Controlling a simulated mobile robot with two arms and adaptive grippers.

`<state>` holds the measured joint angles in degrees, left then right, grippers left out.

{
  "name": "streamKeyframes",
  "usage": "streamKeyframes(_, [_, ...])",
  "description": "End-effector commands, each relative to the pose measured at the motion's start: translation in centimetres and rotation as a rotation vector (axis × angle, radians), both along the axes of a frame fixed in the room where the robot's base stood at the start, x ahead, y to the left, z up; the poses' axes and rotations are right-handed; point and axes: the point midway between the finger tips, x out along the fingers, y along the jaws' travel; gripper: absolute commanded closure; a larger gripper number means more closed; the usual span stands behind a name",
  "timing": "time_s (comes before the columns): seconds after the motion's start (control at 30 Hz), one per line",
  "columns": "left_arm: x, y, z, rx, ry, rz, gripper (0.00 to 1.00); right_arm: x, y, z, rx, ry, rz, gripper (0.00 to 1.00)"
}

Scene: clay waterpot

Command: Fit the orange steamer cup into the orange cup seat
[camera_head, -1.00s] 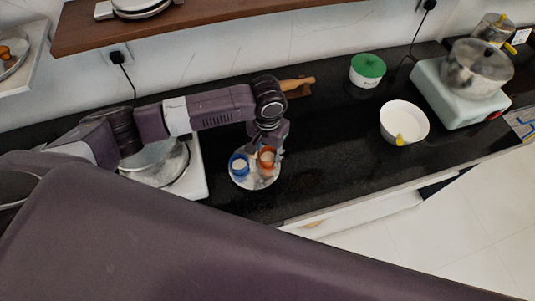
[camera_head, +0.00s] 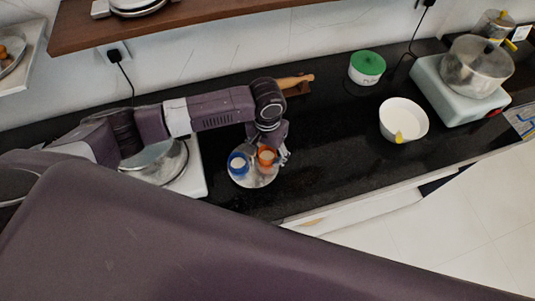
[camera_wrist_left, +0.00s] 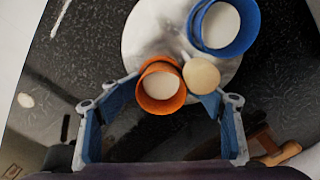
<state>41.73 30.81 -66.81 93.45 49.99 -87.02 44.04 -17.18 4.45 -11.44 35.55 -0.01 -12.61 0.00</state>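The orange steamer cup (camera_head: 266,157) is at the round light tray (camera_head: 256,182), beside a blue cup (camera_head: 238,164). In the left wrist view the orange cup (camera_wrist_left: 160,105) has a pale inside and a second orange edge behind its rim. That edge may be the orange cup seat; I cannot tell how deep the cup sits. My left gripper (camera_wrist_left: 173,90) is open, its blue-padded fingers on both sides of the orange cup. The left fingertip is close to the cup's wall, and a gap shows on the right. My right gripper is in neither view.
A pale round knob (camera_wrist_left: 201,76) stands between the orange cup and the blue cup. A metal pot on a white base is left of the tray. The dark counter between is clear.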

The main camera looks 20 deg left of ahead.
Motion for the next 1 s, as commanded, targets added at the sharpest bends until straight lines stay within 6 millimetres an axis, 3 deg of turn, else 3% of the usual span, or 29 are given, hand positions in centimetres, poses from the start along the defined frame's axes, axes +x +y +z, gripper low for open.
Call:
streamKeyframes(0.13, [-0.1,0.2,0.3,0.005,0.003,-0.001,0.48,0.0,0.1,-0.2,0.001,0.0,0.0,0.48])
streamKeyframes(0.23, [0.0,0.1,1.6,0.001,0.001,-0.001,0.48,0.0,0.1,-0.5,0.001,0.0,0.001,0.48])
streamKeyframes(0.7, [0.1,0.0,11.4,0.0,-0.003,0.0,0.48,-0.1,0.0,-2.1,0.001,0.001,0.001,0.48])
streamKeyframes(1.0, [0.1,0.0,13.3,0.001,-0.001,0.0,0.48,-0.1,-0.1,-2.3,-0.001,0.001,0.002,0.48])
